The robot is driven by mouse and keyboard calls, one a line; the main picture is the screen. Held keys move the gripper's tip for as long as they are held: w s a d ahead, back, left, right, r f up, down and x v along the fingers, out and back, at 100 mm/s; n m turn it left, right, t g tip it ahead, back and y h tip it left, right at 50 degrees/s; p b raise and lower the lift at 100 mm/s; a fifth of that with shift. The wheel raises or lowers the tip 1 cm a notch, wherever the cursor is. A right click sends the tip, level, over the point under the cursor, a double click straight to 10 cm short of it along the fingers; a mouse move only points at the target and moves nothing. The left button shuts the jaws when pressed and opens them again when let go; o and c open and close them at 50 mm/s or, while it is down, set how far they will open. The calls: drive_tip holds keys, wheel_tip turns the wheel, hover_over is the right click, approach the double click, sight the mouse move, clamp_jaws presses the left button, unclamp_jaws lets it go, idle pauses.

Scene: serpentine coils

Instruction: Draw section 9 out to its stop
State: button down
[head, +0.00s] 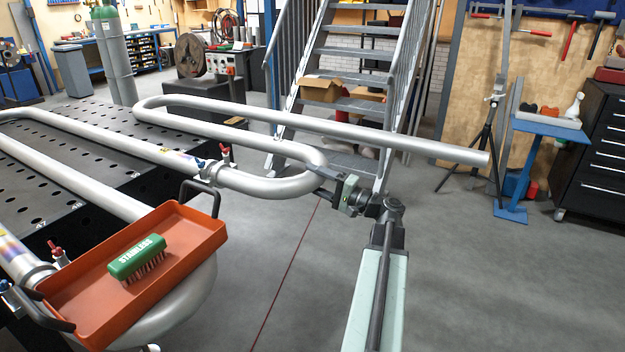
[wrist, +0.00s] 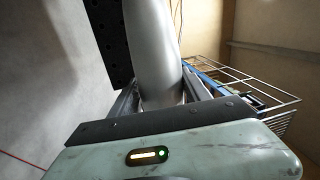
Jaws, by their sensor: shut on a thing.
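A bare steel serpentine pipe (head: 210,120) lies across the perforated black table (head: 110,150) in the head view. Its bend and a long straight end (head: 430,146) reach out past the table's edge over the floor. No section number is readable, so I cannot tell by label which part is section 9. My gripper (head: 322,183) is shut on the outside of the bend, at its right end. In the wrist view the pipe (wrist: 150,50) runs up between the two fingers of my gripper (wrist: 158,98). The exact contact is partly hidden by the gripper body.
An orange tray (head: 75,280) with a green brush (head: 137,258) sits over the front-left bend. Red-handled clamps (head: 225,155) stand along the pipe. Metal stairs (head: 350,75) rise behind; a blue stand (head: 520,165) and black drawer cabinet (head: 600,150) are right. The floor at front right is clear.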

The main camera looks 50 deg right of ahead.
drive_tip(key=shift+v, duration=0.75)
drive_tip(key=c, duration=0.6)
unclamp_jaws()
drive_tip(key=shift+r, duration=0.2)
drive_tip(key=shift+o, duration=0.2)
drive_tip(key=b+v, duration=0.1)
drive_tip(key=v, duration=0.6)
drive_tip(key=shift+s, duration=0.4)
drive_tip(key=shift+d, duration=0.15)
